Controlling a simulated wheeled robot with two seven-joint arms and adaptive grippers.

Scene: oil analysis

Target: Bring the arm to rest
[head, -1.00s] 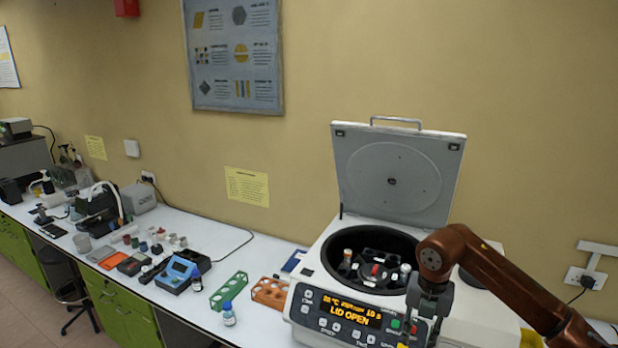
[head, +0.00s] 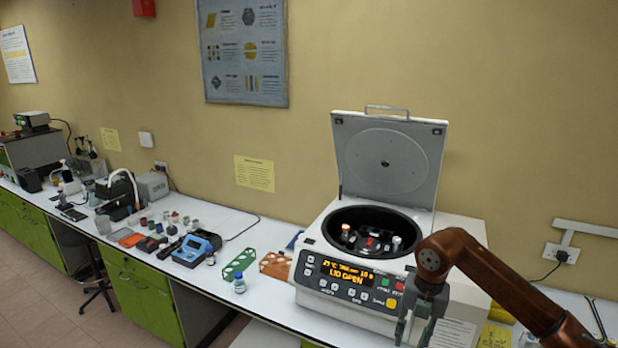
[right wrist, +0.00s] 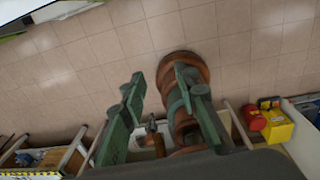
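My right arm (head: 492,278) comes in from the right of the head view, bent at a brown joint. Its right gripper (head: 414,332) hangs downward in front of the centrifuge's (head: 352,268) right front and hides part of it. In the right wrist view the two green-grey fingers of this gripper (right wrist: 160,105) are spread apart. Nothing is held between them; tiled floor and brown parts show behind. The centrifuge lid is raised, its display reads "LID OPEN", and several capped tubes sit in the rotor (head: 368,241). My left gripper is not in view.
A blue meter (head: 196,249) and small items lie further left. The right wrist view shows a red and yellow container (right wrist: 277,125) near the floor.

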